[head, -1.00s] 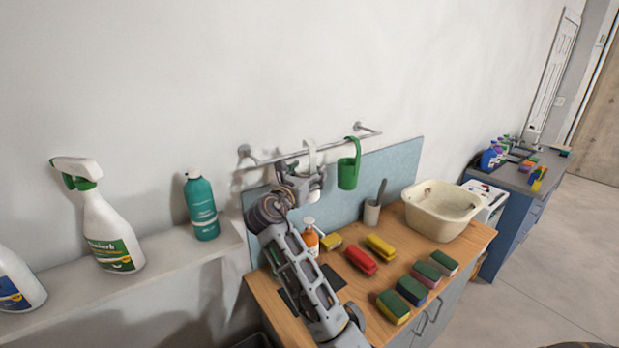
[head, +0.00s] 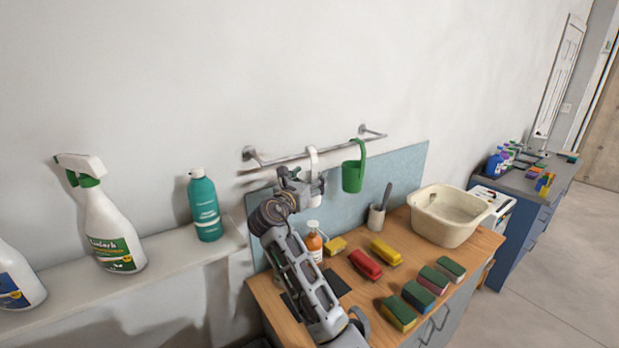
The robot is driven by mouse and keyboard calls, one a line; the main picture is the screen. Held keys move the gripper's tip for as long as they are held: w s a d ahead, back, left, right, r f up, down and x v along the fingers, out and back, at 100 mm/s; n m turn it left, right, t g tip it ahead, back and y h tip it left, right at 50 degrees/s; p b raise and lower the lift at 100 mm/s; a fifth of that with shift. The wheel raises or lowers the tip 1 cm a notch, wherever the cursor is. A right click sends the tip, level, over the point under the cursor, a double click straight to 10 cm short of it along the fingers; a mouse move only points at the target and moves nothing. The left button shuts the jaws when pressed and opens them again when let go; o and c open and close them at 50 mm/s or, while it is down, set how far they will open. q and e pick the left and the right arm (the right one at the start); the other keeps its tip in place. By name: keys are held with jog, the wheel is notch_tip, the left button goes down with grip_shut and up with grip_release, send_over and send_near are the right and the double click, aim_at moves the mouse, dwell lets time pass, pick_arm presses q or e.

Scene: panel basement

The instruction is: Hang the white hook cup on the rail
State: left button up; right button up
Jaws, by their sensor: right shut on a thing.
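The white hook cup (head: 314,160) is at the wall rail (head: 306,154), left of the green cup. Its hook reaches up to the rail's height; I cannot tell whether it bears on the rail. My right gripper (head: 308,187) is shut on the white cup and hides most of its body. The green hook cup (head: 353,176) hangs on the rail near its right end. My left gripper is not in view.
Below is a wooden counter (head: 407,283) with an orange bottle (head: 314,243), sponges (head: 397,313), a red brush (head: 365,265), a grey cup (head: 376,217) and a cream basin (head: 447,216). A shelf (head: 165,264) at left holds a teal bottle (head: 204,206) and a spray bottle (head: 110,228).

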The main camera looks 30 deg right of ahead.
jog(key=shift+f, duration=0.2)
dwell(0.3)
jog(key=o, duration=1.1)
jog(key=v, duration=1.2)
jog(key=shift+a, duration=0.1)
